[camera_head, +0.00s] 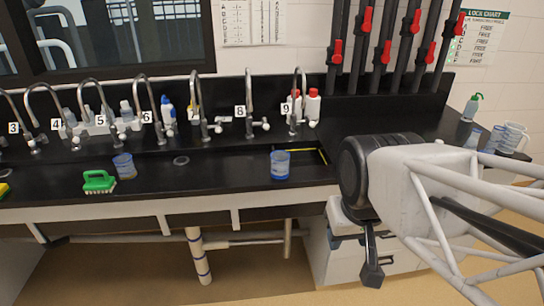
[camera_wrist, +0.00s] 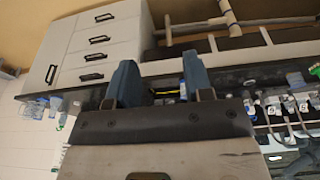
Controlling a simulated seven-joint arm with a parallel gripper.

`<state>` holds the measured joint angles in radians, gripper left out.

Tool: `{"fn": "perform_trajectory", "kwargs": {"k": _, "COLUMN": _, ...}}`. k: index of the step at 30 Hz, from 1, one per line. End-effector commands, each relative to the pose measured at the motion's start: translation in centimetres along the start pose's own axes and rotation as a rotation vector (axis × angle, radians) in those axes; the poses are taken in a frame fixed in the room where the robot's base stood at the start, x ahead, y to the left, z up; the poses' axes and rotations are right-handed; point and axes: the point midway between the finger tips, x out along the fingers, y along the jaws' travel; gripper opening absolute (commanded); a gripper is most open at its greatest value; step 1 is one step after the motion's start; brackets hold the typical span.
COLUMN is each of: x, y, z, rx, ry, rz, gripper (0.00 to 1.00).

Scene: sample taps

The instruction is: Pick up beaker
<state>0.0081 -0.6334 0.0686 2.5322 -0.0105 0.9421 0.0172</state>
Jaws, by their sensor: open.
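A clear beaker with blue in it (camera_head: 280,165) stands upright on the black bench below tap 9. A second, similar beaker (camera_head: 124,166) stands farther left by the green brush. More beakers and jugs (camera_head: 511,138) stand at the far right. My gripper (camera_head: 372,272) hangs in front of the white drawers, right of the nearest beaker and well apart from it. In the wrist view my gripper (camera_wrist: 158,74) shows two blue fingers spread apart with nothing held. A blue-tinted beaker (camera_wrist: 183,90) shows beside the right finger, partly hidden by it.
A row of numbered taps (camera_head: 249,105) runs along the back of the sink. A green brush (camera_head: 99,182) lies at the front left. Red-handled valves on dark pipes (camera_head: 386,51) stand behind at the right. Bench around the nearest beaker is mostly clear, with a yellow strip (camera_head: 322,156) at its right.

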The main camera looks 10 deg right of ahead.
Motion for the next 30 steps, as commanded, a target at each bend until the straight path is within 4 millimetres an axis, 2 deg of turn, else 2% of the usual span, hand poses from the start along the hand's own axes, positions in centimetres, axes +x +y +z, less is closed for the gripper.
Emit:
{"fn": "perform_trajectory", "kwargs": {"k": 2, "x": 0.0, "y": 0.0, "z": 0.0, "rx": 0.000, "ry": 0.000, "rz": 0.000, "gripper": 0.47}}
{"fn": "perform_trajectory", "kwargs": {"k": 12, "x": 0.0, "y": 0.0, "z": 0.0, "rx": 0.000, "ry": 0.000, "rz": 0.000, "gripper": 0.97}}
{"fn": "perform_trajectory", "kwargs": {"k": 23, "x": 0.0, "y": 0.0, "z": -0.2, "rx": 0.000, "ry": 0.000, "rz": 0.000, "gripper": 0.98}}
{"fn": "perform_trajectory", "kwargs": {"k": 26, "x": 0.0, "y": 0.0, "z": -0.9, "rx": 0.000, "ry": 0.003, "rz": 0.000, "gripper": 0.98}}
{"fn": "perform_trajectory", "kwargs": {"k": 30, "x": 0.2, "y": -0.1, "z": -2.8, "rx": 0.000, "ry": 0.006, "rz": 0.001, "gripper": 0.98}}
